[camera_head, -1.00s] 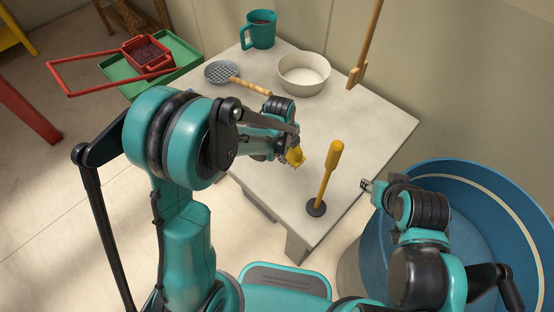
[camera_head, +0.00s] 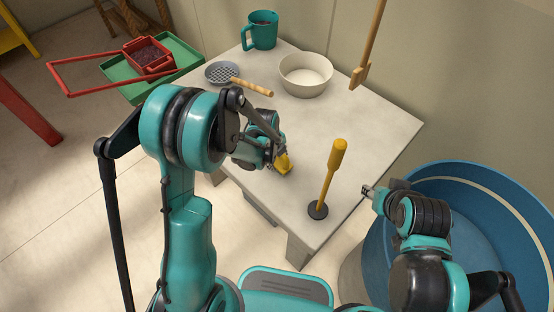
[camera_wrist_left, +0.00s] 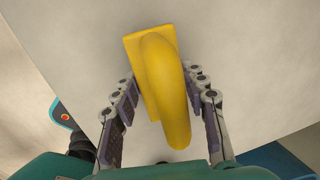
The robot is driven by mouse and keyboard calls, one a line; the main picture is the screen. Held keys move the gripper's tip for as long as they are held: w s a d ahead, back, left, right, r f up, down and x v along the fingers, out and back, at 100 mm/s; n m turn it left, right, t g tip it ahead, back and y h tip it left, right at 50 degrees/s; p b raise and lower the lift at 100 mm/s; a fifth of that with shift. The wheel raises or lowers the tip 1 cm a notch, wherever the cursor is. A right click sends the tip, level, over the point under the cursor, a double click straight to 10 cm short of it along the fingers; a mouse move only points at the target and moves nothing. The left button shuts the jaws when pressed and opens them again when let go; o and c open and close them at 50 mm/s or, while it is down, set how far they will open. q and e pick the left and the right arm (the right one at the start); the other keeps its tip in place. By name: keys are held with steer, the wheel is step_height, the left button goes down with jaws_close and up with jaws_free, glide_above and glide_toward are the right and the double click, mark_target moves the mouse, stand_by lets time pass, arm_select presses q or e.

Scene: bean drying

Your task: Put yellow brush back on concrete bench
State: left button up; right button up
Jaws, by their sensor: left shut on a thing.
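The concrete bench (camera_head: 375,128) fills the middle of the head view. The yellow brush (camera_head: 284,165) is at its near left part, held in my left gripper (camera_head: 278,152). In the left wrist view the brush (camera_wrist_left: 168,90) is between the two fingers, with its curved handle towards the camera and a flat yellow block at its far end. The pale surface lies behind it. I cannot tell whether its underside touches the bench. My right gripper (camera_head: 369,191) is beside the bench's right edge; its fingers are too small to judge.
A yellow-handled tool (camera_head: 328,182) stands upright on a dark round foot right of the brush. A white bowl (camera_head: 305,77), a strainer (camera_head: 222,72) and a teal mug (camera_head: 261,30) stand farther back. A blue tub (camera_head: 500,190) is right. Bare bench lies between.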

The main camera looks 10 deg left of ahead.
arm_select(q)
steer(key=o, duration=1.1)
steer(key=shift+f, duration=0.1)
steer(key=shift+r, duration=0.2)
steer(key=s+a+r+n+t+p, duration=0.15)
steer(key=s+r+n, duration=0.3)
steer(key=r, duration=0.55)
steer(key=s+a+r+n+t+p, duration=0.1)
steer(key=s+a+r+n+p, duration=0.3)
steer(key=r, duration=0.6)
steer(key=s+r+n+t, duration=0.1)
steer(key=s+n, duration=0.3)
steer(key=n, duration=0.4)
steer(key=s+a+r+n+t+y+b, duration=0.1)
steer(key=s+r+n+t, duration=0.1)
steer(key=s+n, duration=0.3)
steer(key=r+n, duration=0.1)
steer(key=n, duration=0.2)
steer(key=shift+a, duration=0.2)
